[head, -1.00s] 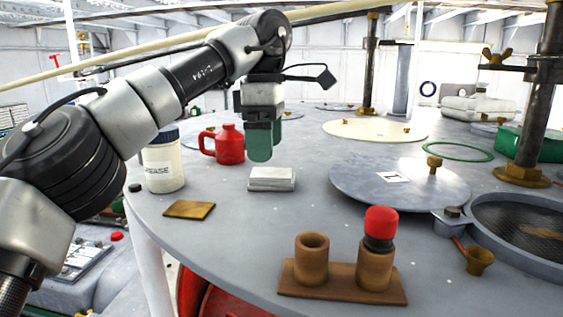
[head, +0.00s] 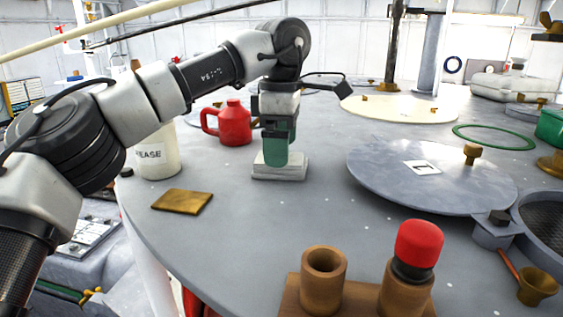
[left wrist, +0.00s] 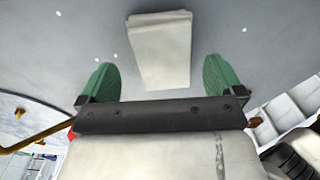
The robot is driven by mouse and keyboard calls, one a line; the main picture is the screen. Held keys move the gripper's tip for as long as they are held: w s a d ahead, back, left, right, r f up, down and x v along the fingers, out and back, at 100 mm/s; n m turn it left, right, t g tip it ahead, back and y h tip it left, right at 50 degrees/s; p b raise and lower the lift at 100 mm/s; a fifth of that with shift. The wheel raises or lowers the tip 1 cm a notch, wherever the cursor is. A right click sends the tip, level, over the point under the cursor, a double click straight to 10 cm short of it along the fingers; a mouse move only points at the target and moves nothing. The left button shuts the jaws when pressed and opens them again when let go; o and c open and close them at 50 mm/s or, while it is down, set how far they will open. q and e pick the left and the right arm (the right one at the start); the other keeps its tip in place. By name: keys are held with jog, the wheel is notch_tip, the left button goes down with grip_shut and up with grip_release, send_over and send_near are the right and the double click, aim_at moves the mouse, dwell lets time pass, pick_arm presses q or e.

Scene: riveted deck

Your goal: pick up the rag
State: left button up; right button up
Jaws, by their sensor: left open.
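The rag (head: 280,173) is a folded white cloth lying flat on the grey deck table in the head view. In the left wrist view the rag (left wrist: 160,48) lies ahead of and between the two green fingers. My left gripper (head: 276,160) points down at the rag and covers part of its far side in the head view. Whether the fingertips touch the rag cannot be told. My right gripper is not in view.
A brown pad (head: 182,201) lies front left. A round metal lid (head: 420,185) lies right. A wooden holder (head: 322,280) with a red-capped item (head: 418,243) is in front.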

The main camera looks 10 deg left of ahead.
pick_arm(q)
jog(key=shift+f, duration=1.55)
jog(key=shift+c, duration=0.3)
jog(key=shift+s, duration=0.1)
jog(key=c, duration=1)
jog(key=shift+o, duration=0.2)
jog(key=shift+r, duration=0.1)
notch_tip(320, 180, up, 10)
jog(key=shift+f, duration=0.1)
